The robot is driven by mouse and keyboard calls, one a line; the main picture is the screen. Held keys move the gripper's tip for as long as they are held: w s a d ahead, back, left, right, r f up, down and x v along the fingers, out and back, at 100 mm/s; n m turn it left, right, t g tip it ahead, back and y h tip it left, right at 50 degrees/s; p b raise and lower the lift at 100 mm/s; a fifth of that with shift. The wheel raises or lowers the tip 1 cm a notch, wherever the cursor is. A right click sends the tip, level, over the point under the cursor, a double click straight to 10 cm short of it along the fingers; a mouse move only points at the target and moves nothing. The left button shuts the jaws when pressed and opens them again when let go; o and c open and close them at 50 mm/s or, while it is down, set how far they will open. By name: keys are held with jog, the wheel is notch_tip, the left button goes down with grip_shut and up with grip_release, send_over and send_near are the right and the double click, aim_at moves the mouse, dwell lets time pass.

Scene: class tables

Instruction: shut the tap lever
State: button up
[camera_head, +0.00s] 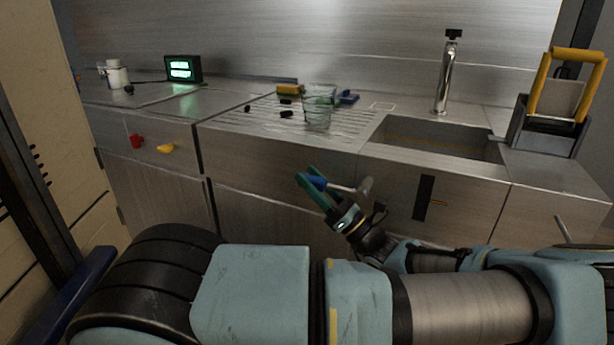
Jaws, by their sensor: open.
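The tap (445,80) is a tall chrome spout standing behind the sink on the right. A small dark piece on its top (453,35) looks like the tap lever; its exact setting is too small to tell. No water stream is clearly visible. My gripper (308,180) has teal fingers and is open. It is in front of the counter's cabinet face, below the counter top, left of and well apart from the tap. A blue and grey part shows beside the fingers; I cannot tell whether it belongs to the gripper.
The sink basin (437,137) lies before the tap. A clear glass beaker (318,108) stands on the ribbed drainboard, near a yellow sponge-like block (290,90). A grey caddy with a yellow handle (550,128) stands right of the sink. Red (137,141) and yellow (165,148) knobs stick out at left.

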jog(key=b+v, duration=0.1)
jog(key=v, duration=0.8)
jog(key=shift+s, duration=0.1)
